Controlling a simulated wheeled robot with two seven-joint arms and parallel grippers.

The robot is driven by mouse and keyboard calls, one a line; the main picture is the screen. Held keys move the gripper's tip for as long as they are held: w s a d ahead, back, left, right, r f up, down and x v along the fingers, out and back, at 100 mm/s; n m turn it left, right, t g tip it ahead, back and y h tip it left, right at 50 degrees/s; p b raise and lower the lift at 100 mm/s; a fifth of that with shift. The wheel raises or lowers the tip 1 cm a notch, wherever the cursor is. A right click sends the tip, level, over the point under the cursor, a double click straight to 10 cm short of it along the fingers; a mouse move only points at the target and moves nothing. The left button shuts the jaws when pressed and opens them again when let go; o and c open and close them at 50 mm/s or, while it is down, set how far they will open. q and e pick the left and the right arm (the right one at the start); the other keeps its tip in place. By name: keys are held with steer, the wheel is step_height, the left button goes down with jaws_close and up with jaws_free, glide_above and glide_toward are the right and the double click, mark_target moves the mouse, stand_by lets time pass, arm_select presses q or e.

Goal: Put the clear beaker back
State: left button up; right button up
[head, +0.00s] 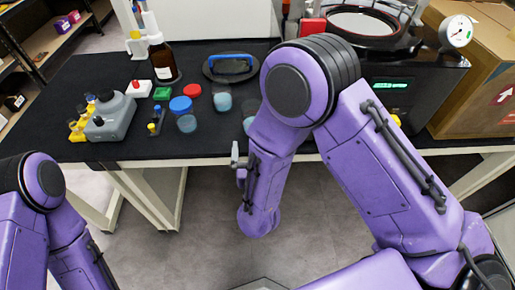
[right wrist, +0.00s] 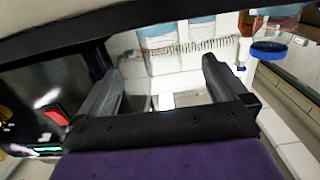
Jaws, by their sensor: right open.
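Several small clear beakers with pale blue contents stand on the black bench top: one at the middle (head: 222,101), one nearer the front (head: 187,123), and one (head: 249,122) partly hidden behind my right arm. I cannot tell which is the task's clear beaker. My right gripper is open and empty in the right wrist view (right wrist: 162,75), its fingers wide apart.
The freeze dryer (head: 412,80) stands at the right with a round chamber on top and a gauge (head: 458,30). A blue-handled black disc (head: 212,73), brown bottle (head: 162,62), blue lid (head: 181,104), red lid (head: 192,90) and grey bottle (head: 112,118) occupy the bench. A cardboard box (head: 465,95) is far right.

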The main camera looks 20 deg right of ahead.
steer(key=s+d+f+m+g+y, duration=0.1)
steer(key=s+d+f+g, duration=0.35)
steer(key=f, duration=0.35)
steer(key=s+d+f+g, duration=0.3)
steer(key=s+d+f, duration=0.2)
steer(key=f, duration=0.3)
steer(key=s+d+f+m+g, duration=0.1)
steer(key=s+d+f+g, duration=0.2)
steer(key=s, duration=0.5)
steer(key=s+d+f+m+g, duration=0.1)
steer(key=s+d+f+g, duration=0.2)
steer(key=s, duration=0.5)
steer(key=shift+s+d+f+m, duration=0.15)
steer(key=shift+d+f+m, duration=0.15)
steer(key=shift+d+f, duration=0.15)
steer(key=shift+r, duration=0.1)
